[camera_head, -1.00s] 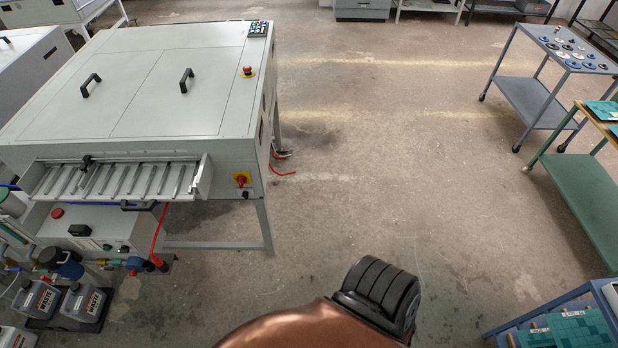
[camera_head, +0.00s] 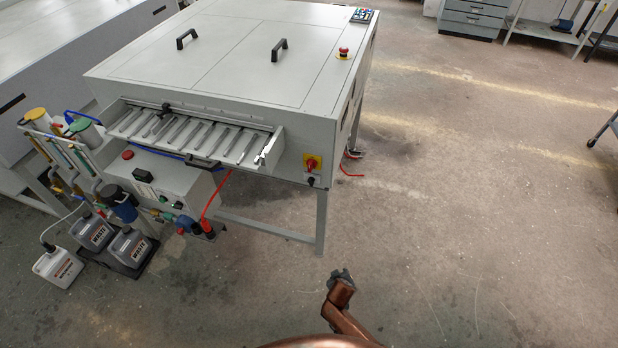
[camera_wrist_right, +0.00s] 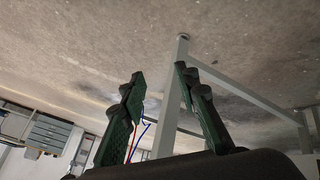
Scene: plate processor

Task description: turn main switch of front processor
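The front processor (camera_head: 220,60) is a large light-grey cabinet on legs in the head view. A copper-coloured arm of mine comes in at the bottom of the head view, well below and apart from the switch. My right gripper (camera_wrist_right: 170,90) shows in the right wrist view with two dark green fingers spread apart. Nothing is held between them; a table leg stands beyond the gap. My left gripper is not seen.
Waste canisters (camera_head: 130,245) and a pump unit with hoses stand at lower left. A red cable lies by the right leg.

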